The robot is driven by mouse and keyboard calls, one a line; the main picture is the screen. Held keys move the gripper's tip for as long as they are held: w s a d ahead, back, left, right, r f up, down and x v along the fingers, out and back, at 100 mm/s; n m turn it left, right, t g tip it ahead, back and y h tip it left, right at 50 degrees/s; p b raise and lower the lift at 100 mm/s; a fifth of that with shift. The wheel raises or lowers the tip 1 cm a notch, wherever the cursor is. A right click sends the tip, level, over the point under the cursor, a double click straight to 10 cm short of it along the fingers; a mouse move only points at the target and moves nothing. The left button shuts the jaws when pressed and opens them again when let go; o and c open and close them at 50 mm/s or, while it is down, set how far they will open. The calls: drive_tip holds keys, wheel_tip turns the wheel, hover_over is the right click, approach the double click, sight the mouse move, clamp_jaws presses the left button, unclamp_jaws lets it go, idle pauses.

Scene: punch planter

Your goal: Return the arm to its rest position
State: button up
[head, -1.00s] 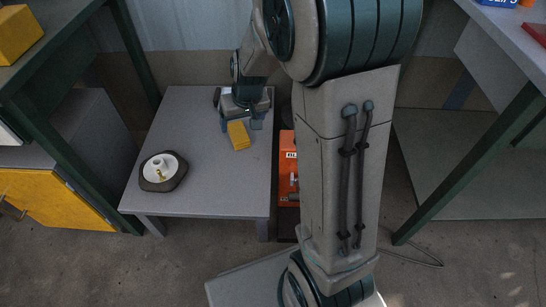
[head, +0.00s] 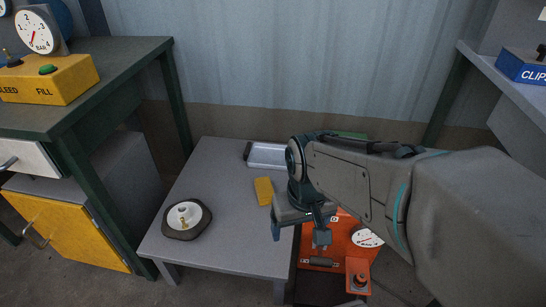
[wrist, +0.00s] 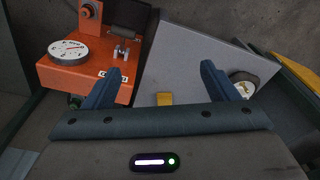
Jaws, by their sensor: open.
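My gripper (head: 299,236) hangs pointing down past the right edge of the low grey table, in front of an orange machine. In the wrist view my gripper (wrist: 162,72) shows two blue fingers spread wide with nothing between them. My arm (head: 360,185) is bent and reaches in from the right of the head view. A yellow block (head: 264,191) lies on the table just left of my gripper, apart from it. The block also shows in the wrist view (wrist: 164,98), partly hidden by the gripper body.
The low table (head: 230,250) holds a white round part on a dark base (head: 187,219) and a metal tray (head: 266,155). The orange machine (head: 340,245) with a gauge stands close to my gripper. A green-framed bench (head: 120,75) is at left, a shelf (head: 500,85) at right.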

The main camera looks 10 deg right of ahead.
drive_tip(key=a+r+n+p, duration=0.6)
drive_tip(key=a+r+p, duration=0.2)
drive_tip(key=r+p, duration=0.45)
drive_tip(key=d+r+m+p, duration=0.3)
drive_tip(key=d+r+p, duration=0.1)
drive_tip(key=r+p, duration=0.6)
drive_tip(key=d+r+m+t+p, duration=0.1)
drive_tip(key=d+r+m+p, duration=0.2)
drive_tip(key=r+p, duration=0.8)
wheel_tip(320, 180, up, 3)
drive_tip(key=shift+d+r+t, duration=0.2)
drive_tip(key=shift+d+t, duration=0.1)
drive_tip(key=shift+d, duration=0.3)
